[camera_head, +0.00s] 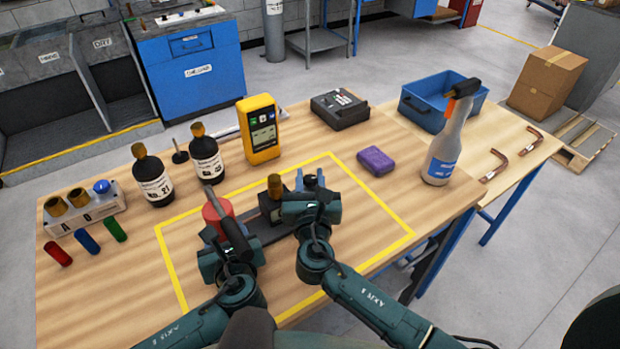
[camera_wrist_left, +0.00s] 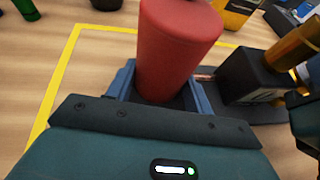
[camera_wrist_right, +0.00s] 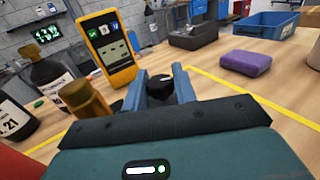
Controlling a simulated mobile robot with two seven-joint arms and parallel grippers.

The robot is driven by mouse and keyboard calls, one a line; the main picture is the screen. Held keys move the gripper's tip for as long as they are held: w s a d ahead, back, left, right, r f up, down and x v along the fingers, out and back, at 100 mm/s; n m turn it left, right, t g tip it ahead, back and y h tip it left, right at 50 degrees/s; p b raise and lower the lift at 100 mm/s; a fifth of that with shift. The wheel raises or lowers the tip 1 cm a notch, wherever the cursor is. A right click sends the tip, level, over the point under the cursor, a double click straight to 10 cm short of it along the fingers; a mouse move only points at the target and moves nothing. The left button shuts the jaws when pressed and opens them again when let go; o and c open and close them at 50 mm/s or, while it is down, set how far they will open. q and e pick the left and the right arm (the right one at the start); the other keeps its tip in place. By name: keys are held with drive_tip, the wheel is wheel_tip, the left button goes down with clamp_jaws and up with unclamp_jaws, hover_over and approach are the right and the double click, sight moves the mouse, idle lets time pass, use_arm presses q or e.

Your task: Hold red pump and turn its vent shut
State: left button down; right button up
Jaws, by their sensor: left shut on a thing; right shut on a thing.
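The red pump (camera_head: 217,213) has an upright red cylinder, large in the left wrist view (camera_wrist_left: 178,45), joined to a dark base and a black block (camera_wrist_left: 252,78) with a brass cap (camera_head: 275,187). It lies inside the yellow outline. My left gripper (camera_wrist_left: 155,85) is shut on the red cylinder, with a blue finger on each side. My right gripper (camera_wrist_right: 160,85) is shut on a small black knob (camera_wrist_right: 160,92) with a white mark, the pump's vent.
Two dark bottles (camera_head: 152,180), a yellow meter (camera_head: 260,130) and a black box (camera_head: 340,108) stand behind. A purple block (camera_head: 375,160), a spray bottle (camera_head: 443,150) and a blue bin (camera_head: 425,108) are at right. A fitting block (camera_head: 85,208) and coloured tubes (camera_head: 87,242) are at left.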

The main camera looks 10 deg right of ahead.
sight(311, 185)
drive_tip(key=o, duration=0.9)
drive_tip(key=shift+o, duration=0.2)
drive_tip(key=s, duration=0.5)
drive_tip(key=s+a, duration=0.1)
drive_tip(key=s, duration=0.1)
drive_tip(key=shift+s, duration=0.25)
